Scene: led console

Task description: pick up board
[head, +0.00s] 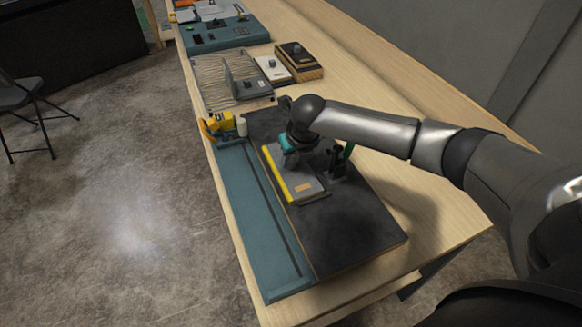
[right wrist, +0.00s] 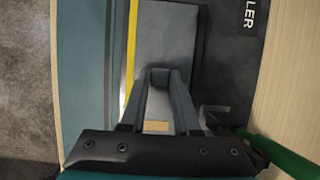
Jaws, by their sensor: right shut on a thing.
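The board (head: 301,190) is a flat grey piece with a yellow strip along its left edge and a small tan label. It lies on a black mat-like panel on the workbench. My right gripper (head: 293,158) is over its far part, pointing down, and is shut on it. The hand hides the exact contact in the head view. In the right wrist view, my right gripper (right wrist: 158,80) reaches over the grey face of the board (right wrist: 167,36), with the tan label showing between the fingers. My left gripper is not in view.
The black panel (head: 345,240) has a teal strip (head: 253,215) on its left. A dark upright post with green (head: 341,160) stands close right of the board. A yellow tool (head: 220,123), wire rack (head: 215,85) and small boxes (head: 298,60) are farther back.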

